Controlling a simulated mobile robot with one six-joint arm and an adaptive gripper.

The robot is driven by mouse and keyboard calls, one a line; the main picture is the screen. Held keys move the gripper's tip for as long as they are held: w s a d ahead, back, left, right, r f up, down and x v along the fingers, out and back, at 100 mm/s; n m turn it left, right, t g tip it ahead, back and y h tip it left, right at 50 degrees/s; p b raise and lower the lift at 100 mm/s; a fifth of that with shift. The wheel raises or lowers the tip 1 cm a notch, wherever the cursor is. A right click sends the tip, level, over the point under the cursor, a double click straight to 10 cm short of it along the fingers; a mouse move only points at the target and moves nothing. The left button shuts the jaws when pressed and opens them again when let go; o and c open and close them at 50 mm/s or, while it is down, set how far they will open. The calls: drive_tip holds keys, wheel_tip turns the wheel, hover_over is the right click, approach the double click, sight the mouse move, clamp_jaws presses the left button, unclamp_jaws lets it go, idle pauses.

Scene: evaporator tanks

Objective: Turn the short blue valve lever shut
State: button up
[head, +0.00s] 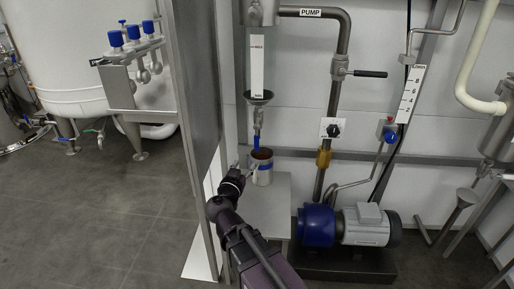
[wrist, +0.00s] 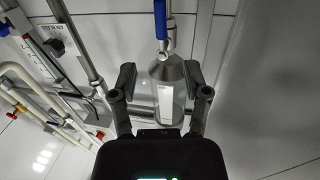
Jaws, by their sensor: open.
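The short blue valve lever (head: 257,143) hangs straight down along the thin pipe under the metal funnel (head: 258,98), just above a can with a blue band (head: 262,176). In the wrist view the lever (wrist: 160,18) is at the top centre, beside the pipe, with the grey funnel cone (wrist: 168,70) below it in the picture. My gripper (head: 240,170) is at the can's left, lower than the lever. In the wrist view my gripper (wrist: 160,77) is open and empty; the funnel shows between its fingers, and the lever lies beyond the fingertips, apart from them.
A grey upright panel (head: 200,100) stands close at the left of my arm. The can stands on a grey stand (head: 268,205). A blue pump (head: 318,225) and a pipe with a black-handled valve (head: 370,74) are at the right. Floor at left is clear.

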sight(256, 145)
idle(0.4)
drive_tip(key=x, duration=1.4)
drive_tip(key=shift+s, duration=0.1)
